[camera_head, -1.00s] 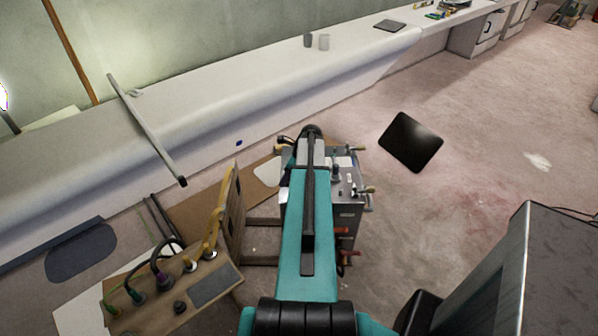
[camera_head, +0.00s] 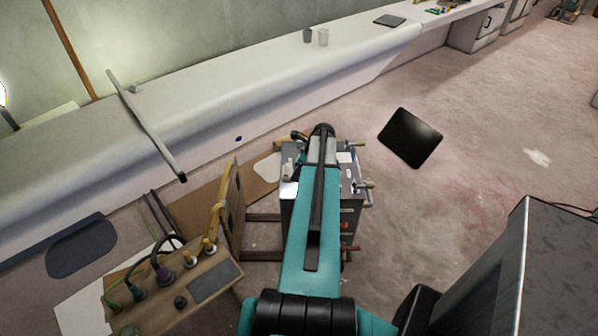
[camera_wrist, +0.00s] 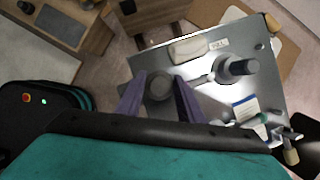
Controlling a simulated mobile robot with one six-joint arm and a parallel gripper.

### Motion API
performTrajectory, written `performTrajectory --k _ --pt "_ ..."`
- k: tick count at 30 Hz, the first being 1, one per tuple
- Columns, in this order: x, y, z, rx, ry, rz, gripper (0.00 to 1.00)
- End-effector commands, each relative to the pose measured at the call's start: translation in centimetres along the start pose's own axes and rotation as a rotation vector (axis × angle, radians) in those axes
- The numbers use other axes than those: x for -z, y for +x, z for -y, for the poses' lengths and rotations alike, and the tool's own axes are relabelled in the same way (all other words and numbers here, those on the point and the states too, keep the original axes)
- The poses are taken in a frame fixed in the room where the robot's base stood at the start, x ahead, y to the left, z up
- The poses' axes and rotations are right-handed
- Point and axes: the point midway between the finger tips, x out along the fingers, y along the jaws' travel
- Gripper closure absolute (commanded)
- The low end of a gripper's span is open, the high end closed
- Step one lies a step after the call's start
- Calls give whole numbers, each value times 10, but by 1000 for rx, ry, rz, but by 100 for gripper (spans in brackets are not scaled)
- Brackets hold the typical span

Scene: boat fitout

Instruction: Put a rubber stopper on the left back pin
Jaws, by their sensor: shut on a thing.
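In the wrist view my gripper (camera_wrist: 158,98) is shut on a dark grey round piece (camera_wrist: 159,86), seen end-on between the two fingertips; it looks like a rubber stopper. The gripper is over the edge of a grey metal box (camera_wrist: 205,72). A dark cylindrical piece (camera_wrist: 236,69) stands on the box top to the right of the held piece. I cannot make out which part is the left back pin. In the head view my arm covers much of the box (camera_head: 352,208), and the gripper is hidden.
A wooden panel with plugs (camera_head: 190,275) stands at the left. A dark square plate (camera_head: 410,137) lies on open floor at the right.

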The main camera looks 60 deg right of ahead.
Motion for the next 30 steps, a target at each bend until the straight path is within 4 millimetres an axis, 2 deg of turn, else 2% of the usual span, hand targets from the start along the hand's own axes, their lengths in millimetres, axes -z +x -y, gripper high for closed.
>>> performTrajectory --k 17,30 --pt "18 44 0 0 0 0 88" --pt "16 41 0 0 -1 0 88"
